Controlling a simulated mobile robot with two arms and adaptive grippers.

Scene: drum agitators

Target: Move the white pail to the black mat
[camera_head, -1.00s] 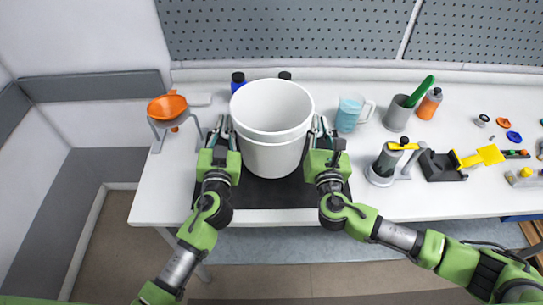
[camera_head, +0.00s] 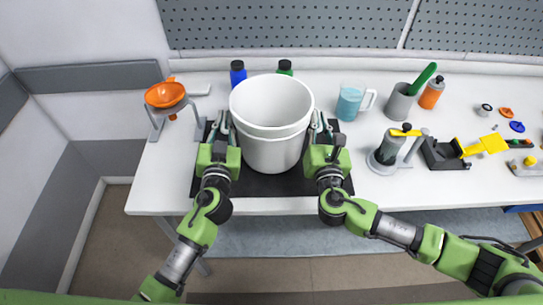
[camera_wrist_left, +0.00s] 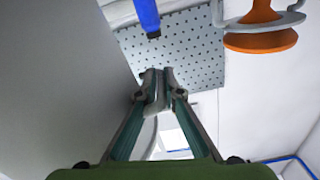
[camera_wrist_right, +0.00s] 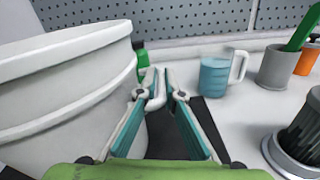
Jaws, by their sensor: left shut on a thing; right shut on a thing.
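The white pail (camera_head: 272,115) is upright over the black mat (camera_head: 205,183), whose edges show around it. I cannot tell whether its base touches the mat. My left gripper (camera_head: 222,123) is at the pail's left side and my right gripper (camera_head: 320,124) at its right side, both near the rim. In the left wrist view my left gripper (camera_wrist_left: 153,90) is shut on a pale lug of the pail. In the right wrist view my right gripper (camera_wrist_right: 160,90) is shut on a similar lug beside the pail's wall (camera_wrist_right: 75,90).
Blue (camera_head: 238,74) and green (camera_head: 285,67) bottles stand behind the pail. An orange funnel (camera_head: 165,95) on a stand is at left. A mug of blue liquid (camera_head: 351,102), a grey cup (camera_head: 400,103) and a dark-bodied device (camera_head: 390,148) are at right. Bare table lies left of the mat.

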